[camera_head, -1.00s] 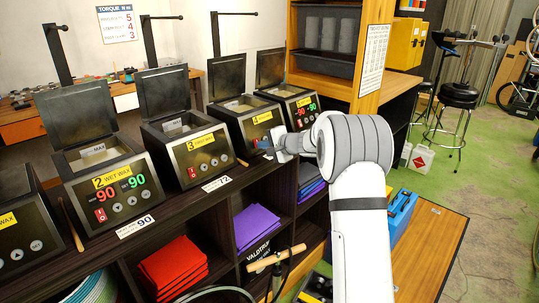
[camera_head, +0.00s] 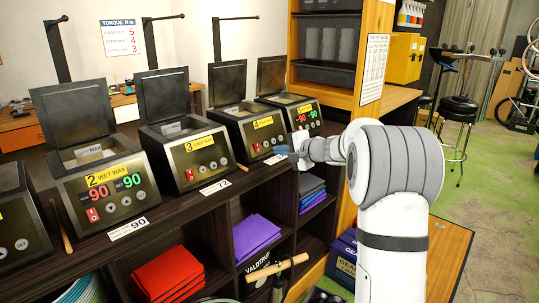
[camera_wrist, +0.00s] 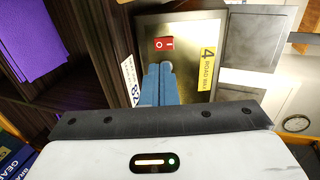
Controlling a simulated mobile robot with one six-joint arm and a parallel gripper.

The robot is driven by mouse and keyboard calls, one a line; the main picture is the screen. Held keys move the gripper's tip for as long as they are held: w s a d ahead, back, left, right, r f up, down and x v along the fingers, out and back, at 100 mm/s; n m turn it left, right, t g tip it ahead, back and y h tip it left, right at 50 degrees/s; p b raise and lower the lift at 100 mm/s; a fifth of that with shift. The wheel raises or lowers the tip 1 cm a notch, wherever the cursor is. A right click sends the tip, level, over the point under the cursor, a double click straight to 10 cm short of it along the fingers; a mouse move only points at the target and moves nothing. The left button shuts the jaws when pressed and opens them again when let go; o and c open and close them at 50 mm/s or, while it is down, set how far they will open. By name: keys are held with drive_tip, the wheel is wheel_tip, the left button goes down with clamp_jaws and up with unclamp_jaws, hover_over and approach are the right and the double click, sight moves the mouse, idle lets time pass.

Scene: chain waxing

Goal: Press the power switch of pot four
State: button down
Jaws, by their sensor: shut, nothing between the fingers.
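Pot four (camera_head: 243,132) is a dark box with a raised lid and a yellow "4" label, standing on the shelf top between pot three (camera_head: 187,152) and the pot at the far end. Its front also fills much of the wrist view (camera_wrist: 188,76). Its red power switch (camera_wrist: 164,44) shows in the wrist view, just beyond my fingertips. My gripper (camera_wrist: 166,67) has its blue fingers shut and empty, pointing at the switch with a small gap in the picture; contact cannot be told. In the head view my gripper (camera_head: 287,153) is in front of pot four's lower right side.
Pot two (camera_head: 107,180) and the far-end pot (camera_head: 303,112) have lit displays. A "72" card (camera_head: 215,187) lies on the shelf edge below. Cubbies hold purple cloths (camera_head: 255,234) and red cloths (camera_head: 170,272). A wooden post (camera_head: 372,95) rises beyond my arm.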

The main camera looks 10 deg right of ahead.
drive_tip(key=v, duration=0.6)
drive_tip(key=shift+s+f, duration=0.1)
drive_tip(key=s+a+r+n+g+h+p, duration=0.1)
drive_tip(key=s+a+n+g+p, duration=0.3)
drive_tip(key=s, duration=0.6)
drive_tip(key=s+a+n+g+h+p, duration=0.1)
drive_tip(key=s+a+n+g+p, duration=0.15)
drive_tip(key=s+a, duration=0.55)
drive_tip(key=s+d+f+n+g+h+p, duration=0.1)
drive_tip(key=s+d+n+h+p, duration=0.1)
drive_tip(key=s, duration=0.9)
drive_tip(key=s+d+n+g+h+p, duration=0.1)
drive_tip(key=s+d+h, duration=0.3)
drive_tip(key=s, duration=0.7)
drive_tip(key=shift+f+n+g+h+p, duration=0.3)
drive_tip(key=shift+f+n+g+p, duration=0.1)
drive_tip(key=shift+n+p, duration=0.35)
